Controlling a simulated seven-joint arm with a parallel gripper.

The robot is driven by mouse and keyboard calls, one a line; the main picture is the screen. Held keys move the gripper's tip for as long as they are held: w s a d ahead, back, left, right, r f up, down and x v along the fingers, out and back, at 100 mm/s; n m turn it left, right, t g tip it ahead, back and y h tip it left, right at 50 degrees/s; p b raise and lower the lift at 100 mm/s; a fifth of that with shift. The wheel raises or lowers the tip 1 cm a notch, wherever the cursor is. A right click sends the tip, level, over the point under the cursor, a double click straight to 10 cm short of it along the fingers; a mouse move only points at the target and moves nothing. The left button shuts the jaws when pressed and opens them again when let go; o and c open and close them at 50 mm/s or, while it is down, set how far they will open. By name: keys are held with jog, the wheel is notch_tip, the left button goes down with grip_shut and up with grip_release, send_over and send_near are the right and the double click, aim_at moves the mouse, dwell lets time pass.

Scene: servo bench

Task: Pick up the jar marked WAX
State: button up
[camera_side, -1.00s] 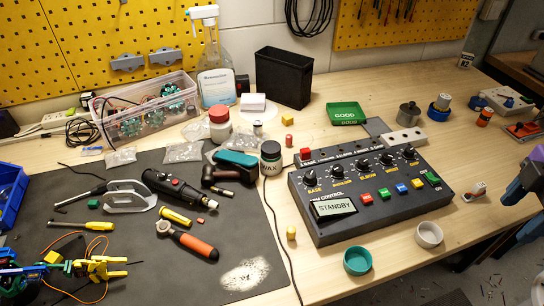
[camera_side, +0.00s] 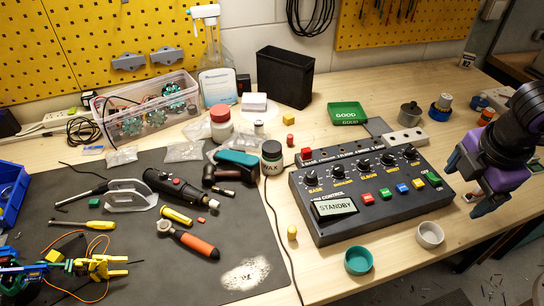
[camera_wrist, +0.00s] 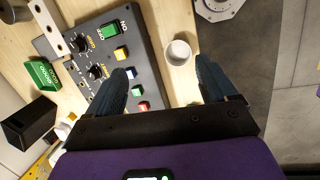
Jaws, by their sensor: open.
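My gripper (camera_side: 474,190) is at the right of the side view, beyond the control box's right end and well apart from the jar. In the wrist view my gripper (camera_wrist: 163,90) shows two dark fingers spread wide, with nothing held between them. I cannot make out the WAX jar in the wrist view.
The control box (camera_side: 372,205) lies between my gripper and the jar. A teal cup (camera_side: 358,261) and white cup (camera_side: 430,235) stand in front. A cable passes close by.

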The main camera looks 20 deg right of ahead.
jog(key=w+a+n+t+h, duration=0.2)
jog(key=w+a+n, duration=0.2)
jog(key=w+a, duration=0.35)
jog(key=n+t, duration=0.9)
jog(key=n, duration=0.3)
send_near(271, 155)
jog(key=x, duration=0.7)
jog(key=shift+w+a+f, duration=0.15)
jog(key=shift+w+a, duration=0.1)
jog(key=shift+d+x, duration=0.2)
jog(key=shift+x, duration=1.05)
jog(key=shift+d+x, duration=0.2)
jog(key=shift+x, duration=1.1)
jog(key=shift+s, duration=0.15)
jog(key=c, duration=1.2)
